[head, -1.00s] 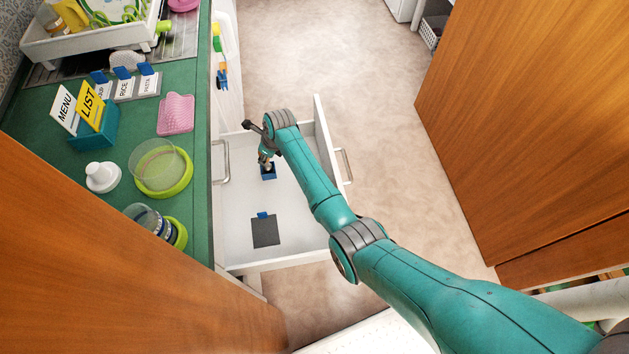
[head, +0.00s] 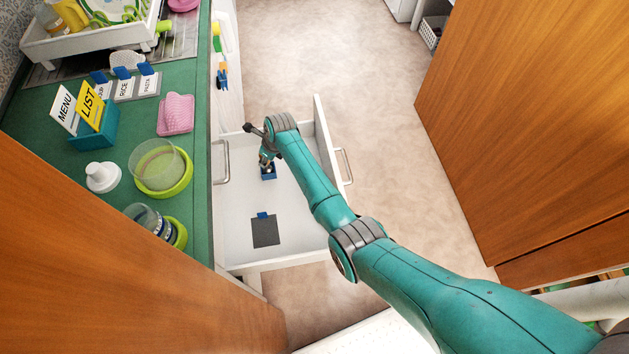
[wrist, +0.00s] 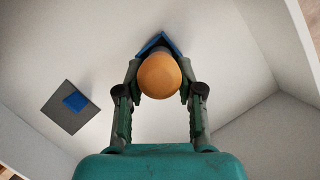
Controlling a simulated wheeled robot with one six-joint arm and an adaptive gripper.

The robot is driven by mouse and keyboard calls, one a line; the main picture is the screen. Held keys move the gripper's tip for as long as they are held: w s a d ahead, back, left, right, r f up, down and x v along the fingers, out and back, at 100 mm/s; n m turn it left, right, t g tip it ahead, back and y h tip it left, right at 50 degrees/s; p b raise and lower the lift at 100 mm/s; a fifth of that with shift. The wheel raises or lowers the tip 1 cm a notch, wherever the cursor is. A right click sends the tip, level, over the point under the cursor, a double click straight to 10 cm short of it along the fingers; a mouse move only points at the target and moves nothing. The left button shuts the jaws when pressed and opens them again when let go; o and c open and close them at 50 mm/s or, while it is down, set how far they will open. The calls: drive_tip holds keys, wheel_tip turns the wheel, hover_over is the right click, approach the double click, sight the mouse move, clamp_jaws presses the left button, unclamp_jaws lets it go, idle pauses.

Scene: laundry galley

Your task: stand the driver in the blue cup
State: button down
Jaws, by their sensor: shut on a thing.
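My gripper (head: 267,161) reaches down into the open white drawer, and its two fingers also show in the wrist view (wrist: 160,72). It is shut on the driver, whose rounded orange-tan handle end (wrist: 158,77) faces the wrist camera. The blue cup (head: 269,174) stands on the drawer floor right below the gripper. In the wrist view only the cup's far rim (wrist: 158,41) shows past the handle. The driver's lower part lines up with the cup, but the handle and fingers hide its tip. I cannot tell how deep it reaches.
The drawer (head: 240,245) has raised walls around the gripper. A dark grey square (head: 266,233) with a blue block (head: 262,215) lies nearer the front, with bare floor around it. The green counter (head: 120,200) at left holds containers and a card holder (head: 95,130).

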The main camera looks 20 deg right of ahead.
drive_tip(key=shift+f, duration=0.55)
drive_tip(key=c, duration=0.7)
unclamp_jaws()
drive_tip(key=shift+o, duration=0.2)
drive_tip(key=shift+f, duration=0.1)
drive_tip(key=v, duration=1.2)
